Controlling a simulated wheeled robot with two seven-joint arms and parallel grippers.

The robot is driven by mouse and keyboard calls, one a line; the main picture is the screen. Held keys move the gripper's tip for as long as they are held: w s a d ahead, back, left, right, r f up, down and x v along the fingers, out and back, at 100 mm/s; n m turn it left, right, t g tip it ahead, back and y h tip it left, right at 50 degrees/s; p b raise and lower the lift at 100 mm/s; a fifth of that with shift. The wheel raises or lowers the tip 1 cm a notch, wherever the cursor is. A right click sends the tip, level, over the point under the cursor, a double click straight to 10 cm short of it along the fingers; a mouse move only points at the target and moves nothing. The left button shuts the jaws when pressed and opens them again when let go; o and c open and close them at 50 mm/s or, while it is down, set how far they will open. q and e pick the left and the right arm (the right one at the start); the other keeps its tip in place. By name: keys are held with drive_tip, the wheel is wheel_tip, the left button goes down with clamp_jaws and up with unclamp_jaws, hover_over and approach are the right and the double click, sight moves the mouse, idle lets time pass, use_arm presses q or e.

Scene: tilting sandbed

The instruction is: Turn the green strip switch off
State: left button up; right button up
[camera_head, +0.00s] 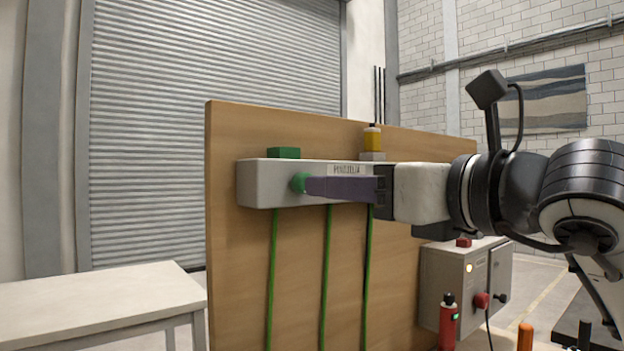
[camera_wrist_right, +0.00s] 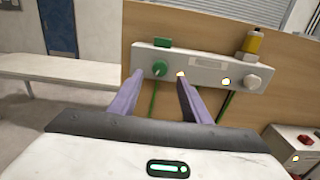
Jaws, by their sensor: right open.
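A long grey strip box (camera_head: 262,195) is mounted on an upright wooden board. A round green switch knob (camera_head: 299,182) sits on its front near the left end. In the right wrist view the green knob (camera_wrist_right: 159,68) shows between the tips of my right gripper (camera_wrist_right: 160,78), whose purple fingers are apart and empty. In the head view the right gripper (camera_head: 308,186) reaches in from the right, its fingertips at the knob; I cannot tell whether they touch it. The fingers hide part of the strip's front. My left gripper is not in view.
The wrist view shows a pale knob (camera_wrist_right: 253,82) and small lights farther right. Green cables (camera_head: 326,270) hang below. A white table (camera_head: 100,295) stands left, a control box (camera_head: 450,290) right.

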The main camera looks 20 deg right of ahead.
sight(302, 183)
use_arm(q)
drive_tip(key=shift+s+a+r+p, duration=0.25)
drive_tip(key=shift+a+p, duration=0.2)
drive_tip(key=shift+p, duration=0.2)
use_arm(e)
drive_tip(key=x, duration=0.6)
drive_tip(key=shift+w, duration=0.25)
drive_tip(key=shift+c, duration=0.4)
drive_tip(key=c, duration=1)
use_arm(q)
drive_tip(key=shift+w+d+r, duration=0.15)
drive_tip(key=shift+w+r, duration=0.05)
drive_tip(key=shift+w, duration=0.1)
use_arm(e)
drive_tip(key=shift+o, duration=0.2)
